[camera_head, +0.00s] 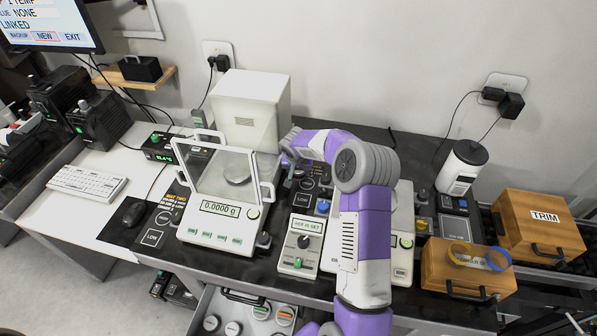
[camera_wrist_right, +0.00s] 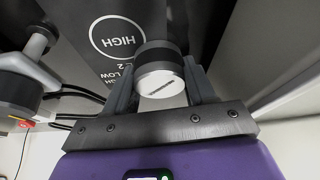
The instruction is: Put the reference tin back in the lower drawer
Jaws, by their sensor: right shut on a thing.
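My right gripper (camera_head: 291,168) is at the right side of the balance, over the dark mat. In the right wrist view, its fingers (camera_wrist_right: 160,88) are shut on a small round tin (camera_wrist_right: 160,82) with a dark band and a pale end; it seems to be the reference tin. In the head view the tin is mostly hidden by the gripper. An open drawer (camera_head: 203,297) below the table edge at the bottom holds several round tins. My left gripper is not in view.
The balance (camera_head: 219,208) with glass shield reads 0.0000 g. At the right are wooden boxes (camera_head: 540,226), with blue and yellow rings on the nearer one, and a white canister (camera_head: 461,168).

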